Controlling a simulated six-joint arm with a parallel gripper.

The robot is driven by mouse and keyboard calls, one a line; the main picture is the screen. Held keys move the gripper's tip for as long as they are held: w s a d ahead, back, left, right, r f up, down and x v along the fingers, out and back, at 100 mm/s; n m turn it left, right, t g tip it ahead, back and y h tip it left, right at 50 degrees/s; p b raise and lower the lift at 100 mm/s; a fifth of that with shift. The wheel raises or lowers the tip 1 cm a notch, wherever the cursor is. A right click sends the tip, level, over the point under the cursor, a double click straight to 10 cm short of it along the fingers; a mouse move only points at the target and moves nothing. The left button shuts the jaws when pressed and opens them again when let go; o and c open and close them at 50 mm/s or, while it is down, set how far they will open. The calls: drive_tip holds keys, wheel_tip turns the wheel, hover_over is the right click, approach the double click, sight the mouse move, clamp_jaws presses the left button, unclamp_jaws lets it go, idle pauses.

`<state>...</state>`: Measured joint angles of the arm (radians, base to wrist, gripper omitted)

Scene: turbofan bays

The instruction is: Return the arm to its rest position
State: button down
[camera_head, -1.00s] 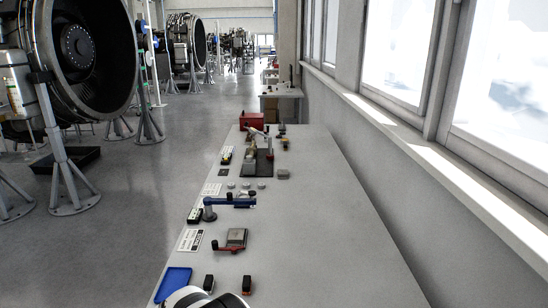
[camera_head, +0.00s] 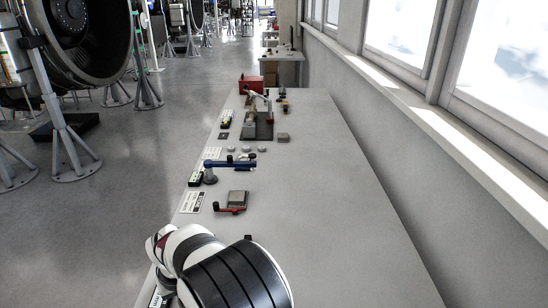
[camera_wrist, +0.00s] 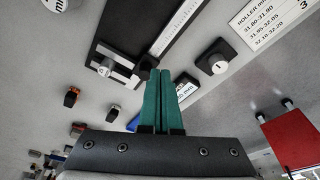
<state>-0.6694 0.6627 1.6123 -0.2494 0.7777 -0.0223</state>
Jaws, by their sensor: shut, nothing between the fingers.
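My gripper (camera_wrist: 162,100) shows in the wrist view with two green fingers. They are together, with nothing between them. A dark measuring tool with a pale scale (camera_wrist: 172,30) lies just beyond the fingertips, and a black block with a white knob (camera_wrist: 212,62) is to their right. I cannot tell whether the fingers touch anything. In the head view my white and black arm (camera_head: 235,275) fills the bottom middle over the near end of the bench. The fingers do not show in that view.
On the grey bench (camera_head: 330,200) stand a red-handled vise-like tool (camera_head: 237,200), a blue tool (camera_head: 235,164), a dark fixture (camera_head: 262,125) and a red box (camera_head: 250,84). The bench's right side is clear. A wall with windows runs along the right. A jet engine (camera_head: 80,40) stands left.

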drive_tip(key=s+d+r+m+g, duration=0.1)
drive_tip(key=s+d+r+m, duration=0.2)
drive_tip(key=s+d+r, duration=0.5)
drive_tip(key=s+d+r+m, duration=0.2)
drive_tip(key=d+r+m, duration=0.2)
drive_tip(key=d, duration=0.8)
drive_tip(key=s+d+m, duration=0.2)
drive_tip(key=s+d, duration=0.1)
drive_tip(key=s, duration=0.5)
drive_tip(key=s+d+m+g, duration=0.1)
drive_tip(key=s+d+m, duration=0.1)
drive_tip(key=s, duration=0.5)
drive_tip(key=shift+s+d+m+y, duration=0.3)
drive_tip(key=shift+s+d+y, duration=0.1)
drive_tip(key=shift+d, duration=0.2)
